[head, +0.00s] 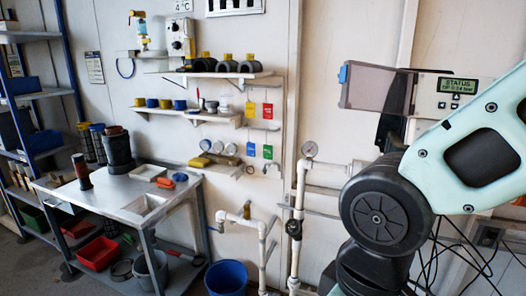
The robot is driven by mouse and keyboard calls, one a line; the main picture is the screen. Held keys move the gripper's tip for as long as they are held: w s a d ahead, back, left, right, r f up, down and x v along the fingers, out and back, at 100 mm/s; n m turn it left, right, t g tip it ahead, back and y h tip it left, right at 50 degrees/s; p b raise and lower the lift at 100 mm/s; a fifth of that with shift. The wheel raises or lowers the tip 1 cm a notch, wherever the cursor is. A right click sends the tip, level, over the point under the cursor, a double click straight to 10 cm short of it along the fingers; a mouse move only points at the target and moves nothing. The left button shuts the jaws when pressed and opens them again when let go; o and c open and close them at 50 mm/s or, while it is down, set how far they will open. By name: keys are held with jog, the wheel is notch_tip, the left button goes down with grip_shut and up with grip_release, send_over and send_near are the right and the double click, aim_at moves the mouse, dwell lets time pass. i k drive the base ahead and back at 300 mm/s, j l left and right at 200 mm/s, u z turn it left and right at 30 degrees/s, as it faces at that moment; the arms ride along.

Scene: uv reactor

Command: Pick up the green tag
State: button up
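The green tag (267,152) hangs on the white wall near the middle of the head view, at the lower right of a group of small coloured tags. A blue tag (250,149) is just left of it. A yellow tag (250,109) and a red tag (267,111) hang above. My gripper is out of view; only my pale green and black arm links show at the right, apart from the tag in the picture.
Wall shelves (215,118) with small items are left of the tags. White pipes with a gauge (309,149) stand to the right. Below are a blue bucket (226,279) and a metal workbench (112,196). A control box (375,88) is at the upper right.

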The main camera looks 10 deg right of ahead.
aim_at(267, 149)
jog(key=z, duration=2)
jog(key=u, duration=2)
jog(key=i+j+z, duration=0.1)
jog(key=j, duration=0.3)
jog(key=i+j+z, duration=0.1)
jog(key=j, duration=0.3)
jog(key=i+j+z, duration=0.1)
jog(key=j, duration=0.35)
jog(key=i+j+z, duration=0.1)
jog(key=j, duration=0.3)
jog(key=i+j+z, duration=0.1)
jog(key=j, duration=0.35)
jog(key=i+j+z, duration=0.45)
jog(key=i+j, duration=0.4)
jog(key=i, duration=0.05)
